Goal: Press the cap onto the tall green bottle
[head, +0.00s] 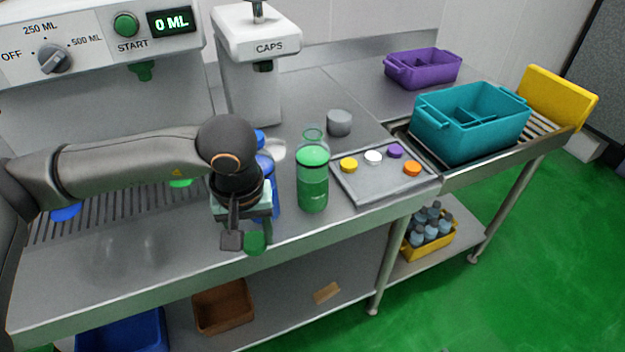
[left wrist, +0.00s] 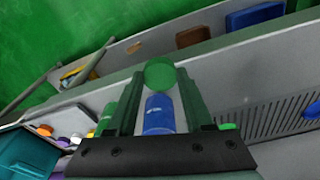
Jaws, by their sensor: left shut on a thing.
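The tall green bottle (head: 313,185) stands upright on the steel counter, and its clear neck shows no cap. My left gripper (head: 248,232) is to the left of the bottle, near the counter's front edge. It is shut on a round green cap (head: 255,243), apart from the bottle. In the left wrist view the green cap (left wrist: 159,74) sits between the fingertips of my left gripper (left wrist: 159,80). A part of the green bottle (left wrist: 107,117) shows left of the fingers there. My right gripper is in neither view.
A blue bottle (head: 266,165) stands behind my left gripper, partly hidden. A grey tray (head: 378,188) with coloured caps lies right of the green bottle, near a grey cylinder (head: 339,122). The CAPS dispenser (head: 250,85) stands behind. A teal crate (head: 470,130) is farther right.

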